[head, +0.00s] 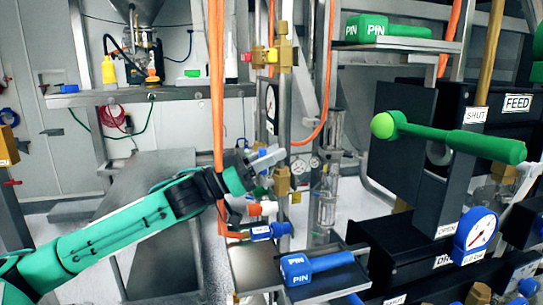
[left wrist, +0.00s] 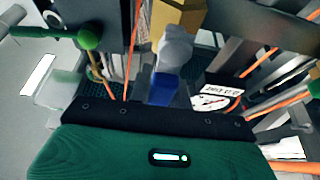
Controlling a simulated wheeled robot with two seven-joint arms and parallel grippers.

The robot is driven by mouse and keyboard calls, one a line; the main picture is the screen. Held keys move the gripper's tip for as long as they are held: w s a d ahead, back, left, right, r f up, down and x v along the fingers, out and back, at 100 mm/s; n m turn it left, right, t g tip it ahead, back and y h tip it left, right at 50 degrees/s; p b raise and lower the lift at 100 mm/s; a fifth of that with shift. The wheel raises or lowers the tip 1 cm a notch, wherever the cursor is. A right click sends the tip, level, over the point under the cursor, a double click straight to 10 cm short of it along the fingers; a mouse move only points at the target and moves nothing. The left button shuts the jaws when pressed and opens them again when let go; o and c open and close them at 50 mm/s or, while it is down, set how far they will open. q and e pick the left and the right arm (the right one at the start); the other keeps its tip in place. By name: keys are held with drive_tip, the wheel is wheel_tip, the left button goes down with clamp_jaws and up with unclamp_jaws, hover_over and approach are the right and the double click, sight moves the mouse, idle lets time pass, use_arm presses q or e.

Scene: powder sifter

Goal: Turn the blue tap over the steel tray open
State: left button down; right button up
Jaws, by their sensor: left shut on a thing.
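My left gripper (head: 264,160) reaches in from the left to the brass valve body (head: 281,181) on the steel frame. It is shut on the blue tap (left wrist: 167,90), which shows in the left wrist view as a blue and grey piece just beyond the gripper body, below a brass block (left wrist: 178,18). In the head view the gripper hides most of this tap. How far the tap is turned cannot be told. The steel tray (head: 247,270) stands lower down, below the frame. My right gripper is not in view.
A blue fitting with a white label (head: 268,231) and an orange one (head: 262,208) stick out below my gripper. A blue PIN block (head: 310,266) lies near the tray. An orange hose (head: 217,90) runs close to my wrist. A green lever (head: 455,139) is at right.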

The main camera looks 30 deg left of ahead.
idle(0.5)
use_arm(q)
drive_tip(key=c, duration=1.3)
unclamp_jaws()
drive_tip(key=shift+a+f, duration=0.1)
drive_tip(key=shift+s+a+f+b, duration=0.4)
drive_tip(key=shift+b, duration=0.35)
drive_tip(key=shift+b+v, duration=1.7)
drive_tip(key=shift+v, duration=4.5)
drive_tip(key=shift+s+r, duration=0.1)
drive_tip(key=shift+r, duration=0.05)
